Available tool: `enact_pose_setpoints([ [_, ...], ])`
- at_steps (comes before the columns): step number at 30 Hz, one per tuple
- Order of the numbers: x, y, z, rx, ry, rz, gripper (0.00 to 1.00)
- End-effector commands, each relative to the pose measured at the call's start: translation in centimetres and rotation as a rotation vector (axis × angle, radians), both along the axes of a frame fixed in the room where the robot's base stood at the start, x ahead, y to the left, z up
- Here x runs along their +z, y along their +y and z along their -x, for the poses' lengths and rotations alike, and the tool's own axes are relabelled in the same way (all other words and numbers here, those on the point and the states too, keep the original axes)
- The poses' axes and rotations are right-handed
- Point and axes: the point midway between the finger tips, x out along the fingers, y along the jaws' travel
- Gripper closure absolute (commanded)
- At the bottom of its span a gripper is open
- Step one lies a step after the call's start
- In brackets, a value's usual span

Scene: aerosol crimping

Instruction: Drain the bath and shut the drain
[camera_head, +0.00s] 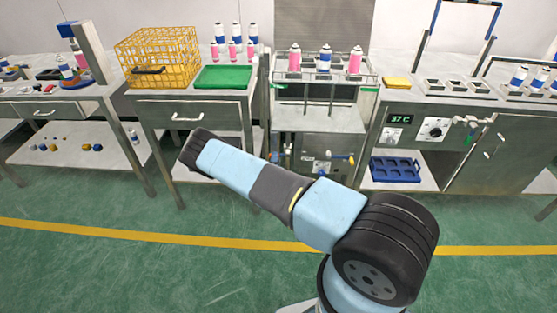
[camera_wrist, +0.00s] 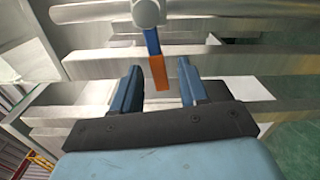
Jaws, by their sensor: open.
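The bath (camera_head: 318,120) is the steel unit in the middle of the head view, with a wire rack of pink and blue cans over it. Pipework with a yellow valve handle (camera_head: 341,157) shows below it. In the wrist view, a blue lever with an orange tip (camera_wrist: 159,73) hangs from a round metal valve body (camera_wrist: 148,12) on a horizontal pipe. My gripper (camera_wrist: 158,85) is open, its two blue fingers on either side of the lever tip, with gaps to both. In the head view I cannot clearly make out my gripper. The water level is not visible.
A control cabinet (camera_head: 480,150) with a display reading 37 °C stands to the right. A bench with a yellow basket (camera_head: 158,55) and green tray (camera_head: 223,77) stands to the left. Metal bars (camera_wrist: 240,60) lie close around my fingers. The green floor in front is clear.

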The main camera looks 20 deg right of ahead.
Motion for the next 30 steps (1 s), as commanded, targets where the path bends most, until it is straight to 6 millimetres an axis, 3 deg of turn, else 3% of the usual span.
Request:
enact_pose_setpoints([
  [13,0.02,-0.36,-0.87,-0.001,-0.001,0.000,0.56],
  [26,0.01,-0.47,-0.85,-0.002,0.000,0.000,0.98],
  [30,-0.01,-0.51,-0.83,-0.003,0.001,0.000,1.00],
])
